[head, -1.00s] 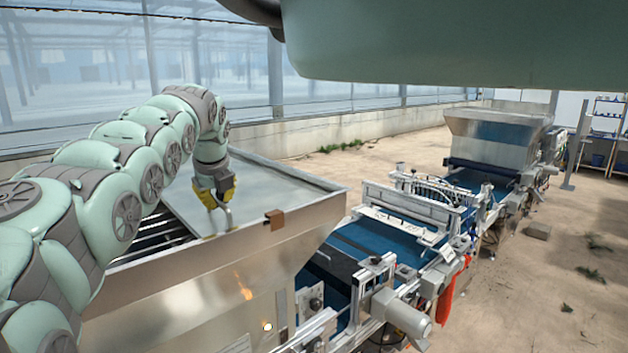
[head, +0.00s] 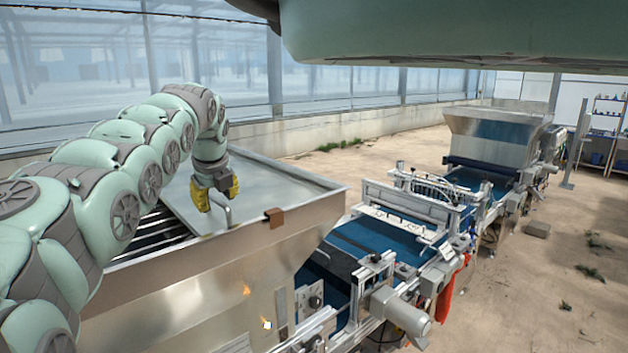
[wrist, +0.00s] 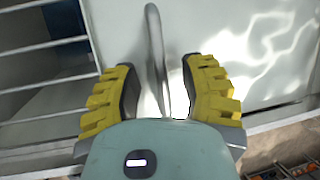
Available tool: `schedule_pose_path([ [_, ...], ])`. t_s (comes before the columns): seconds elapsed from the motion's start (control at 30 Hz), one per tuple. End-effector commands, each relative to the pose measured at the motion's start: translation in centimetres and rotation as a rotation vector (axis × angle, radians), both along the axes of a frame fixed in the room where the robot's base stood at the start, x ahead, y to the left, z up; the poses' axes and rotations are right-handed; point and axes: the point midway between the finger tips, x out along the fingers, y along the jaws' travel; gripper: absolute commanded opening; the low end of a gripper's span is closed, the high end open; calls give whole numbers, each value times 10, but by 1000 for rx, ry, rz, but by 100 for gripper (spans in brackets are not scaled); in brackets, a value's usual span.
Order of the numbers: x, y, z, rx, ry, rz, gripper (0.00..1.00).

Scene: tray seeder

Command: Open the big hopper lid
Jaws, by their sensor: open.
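The big hopper (head: 190,300) is a large metal bin at the lower left in the head view. Its flat grey lid (head: 275,187) covers the right part of the top, and dark bars show in the uncovered part on the left. A bent metal handle (head: 229,216) stands near the lid's front edge. My gripper (head: 218,199) is open over this edge, with yellow fingers. In the wrist view the handle (wrist: 154,45) runs between the spread fingers of my gripper (wrist: 158,95). Whether a finger touches it, I cannot tell.
A brown block (head: 274,217) sits on the hopper's front rim, right of the handle. A blue conveyor line (head: 380,240) runs right to a second metal hopper (head: 497,135). A low wall (head: 330,131) stands behind. The floor at the right is mostly clear.

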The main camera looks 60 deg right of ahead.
Motion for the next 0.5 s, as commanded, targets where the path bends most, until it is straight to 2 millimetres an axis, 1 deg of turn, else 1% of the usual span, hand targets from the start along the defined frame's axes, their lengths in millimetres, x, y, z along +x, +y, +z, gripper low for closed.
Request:
schedule_pose_path([
  [0.17,0,4,12,-4,-2,6,42],
  [0.33,-6,9,28,-4,-5,6,42],
  [0.5,-20,19,63,-4,-5,3,42],
])
